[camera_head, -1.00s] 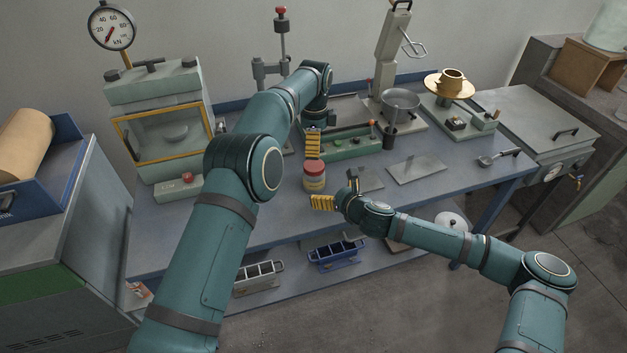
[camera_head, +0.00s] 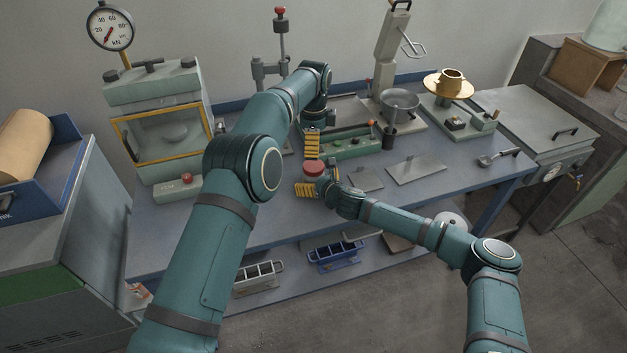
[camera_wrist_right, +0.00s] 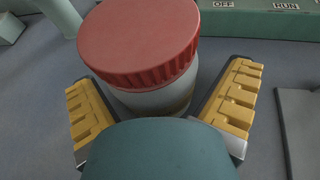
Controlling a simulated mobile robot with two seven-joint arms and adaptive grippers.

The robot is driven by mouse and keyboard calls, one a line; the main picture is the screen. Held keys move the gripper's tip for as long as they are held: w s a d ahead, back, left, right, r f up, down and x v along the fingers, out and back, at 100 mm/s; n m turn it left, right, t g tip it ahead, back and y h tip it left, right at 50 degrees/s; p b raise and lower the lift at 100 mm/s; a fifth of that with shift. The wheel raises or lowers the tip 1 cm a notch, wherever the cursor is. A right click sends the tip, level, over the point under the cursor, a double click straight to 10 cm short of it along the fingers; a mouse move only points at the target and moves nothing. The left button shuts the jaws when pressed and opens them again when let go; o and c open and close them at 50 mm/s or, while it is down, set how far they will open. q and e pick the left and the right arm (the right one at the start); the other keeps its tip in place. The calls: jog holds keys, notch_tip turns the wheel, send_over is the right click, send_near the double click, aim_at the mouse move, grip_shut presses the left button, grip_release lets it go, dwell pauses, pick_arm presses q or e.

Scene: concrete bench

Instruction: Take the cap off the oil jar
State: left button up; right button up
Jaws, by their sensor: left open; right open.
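The oil jar has a red ribbed cap (camera_head: 313,168), which is on the jar. In the right wrist view the cap (camera_wrist_right: 140,40) sits on the pale jar body (camera_wrist_right: 155,100). My right gripper (camera_head: 317,187) is open, with its yellow-padded fingers on either side of the jar body, below the cap. In the head view it hides most of the jar body. My left gripper (camera_head: 312,143) is open just behind and above the cap, apart from it, with yellow pads pointing down.
A green control box (camera_head: 350,143) stands behind the jar. A flat metal plate (camera_head: 416,169) lies to the right. A press with a glass-fronted chamber (camera_head: 165,130) stands at the left. The blue bench front around the jar is clear.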

aim_at(315, 165)
grip_shut()
pick_arm(q)
jog(key=m, duration=0.6)
jog(key=shift+w+d, duration=0.1)
jog(key=m, duration=0.7)
jog(key=shift+f+m, duration=0.3)
jog(key=shift+f, duration=3.7)
jog(key=c, duration=1.3)
jog(key=n, duration=0.6)
jog(key=shift+n, duration=0.4)
jog(key=shift+c, duration=0.3)
jog(key=n, duration=0.6)
jog(key=shift+n, duration=0.4)
